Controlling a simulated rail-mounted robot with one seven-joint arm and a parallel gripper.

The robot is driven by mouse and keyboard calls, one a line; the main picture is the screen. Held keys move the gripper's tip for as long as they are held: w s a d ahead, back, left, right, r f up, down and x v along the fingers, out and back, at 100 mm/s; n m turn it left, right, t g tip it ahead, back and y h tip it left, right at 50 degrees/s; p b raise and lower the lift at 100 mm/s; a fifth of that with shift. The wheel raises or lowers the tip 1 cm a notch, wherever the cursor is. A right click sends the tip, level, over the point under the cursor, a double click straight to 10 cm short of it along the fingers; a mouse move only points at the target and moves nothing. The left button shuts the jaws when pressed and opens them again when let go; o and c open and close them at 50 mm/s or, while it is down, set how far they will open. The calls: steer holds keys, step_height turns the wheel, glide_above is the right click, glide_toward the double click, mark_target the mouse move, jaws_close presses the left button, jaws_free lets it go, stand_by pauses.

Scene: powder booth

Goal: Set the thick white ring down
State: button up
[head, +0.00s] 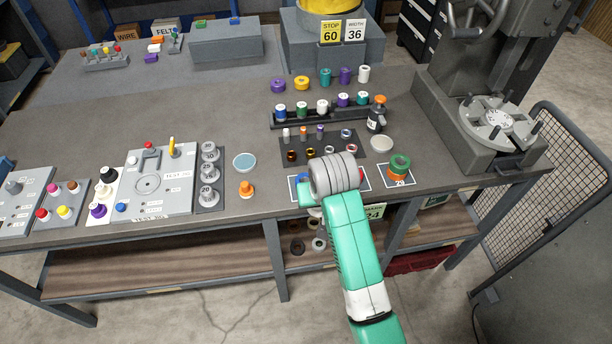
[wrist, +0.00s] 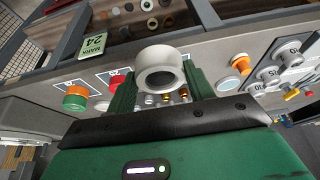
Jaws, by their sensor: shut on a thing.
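The thick white ring (wrist: 160,56) is between the two green fingers of my gripper (wrist: 160,69) in the wrist view, its dark hole facing the camera. The fingers are shut on its sides. In the head view my grey wrist joint and green arm cover most of the grip, over the bench's front edge. I cannot tell from these views how high the ring is above the bench. A stack of orange and green rings (head: 399,167) stands on a numbered card at right; it also shows in the wrist view (wrist: 75,97). A red piece (wrist: 117,82) lies on a neighbouring card.
An orange piece (head: 246,188) and a pale blue disc (head: 245,162) are left of my arm. A dark mat (head: 372,145) with small parts and a rack (head: 290,123) of spools lie behind. A black bottle (head: 377,116) stands beside the rack. Bare bench shows around the disc.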

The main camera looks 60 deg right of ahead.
steer(key=shift+w+d+f+b, duration=0.55)
steer(key=shift+w+d+f, duration=0.2)
steer(key=shift+w+d, duration=0.8)
steer(key=shift+w+d+f+b, duration=0.55)
steer(key=shift+w+d+f, duration=0.25)
steer(key=shift+w+d, duration=0.75)
steer(key=shift+w+d+f+b, duration=0.65)
steer(key=shift+w+d, duration=0.6)
steer(key=shift+d, duration=0.6)
steer(key=shift+f, duration=0.1)
steer(key=shift+f, duration=0.5)
steer(key=o, duration=1.1)
steer(key=p+v, duration=0.3)
steer(key=v, duration=1)
steer(key=shift+w+d, duration=0.1)
steer(key=shift+d, duration=0.05)
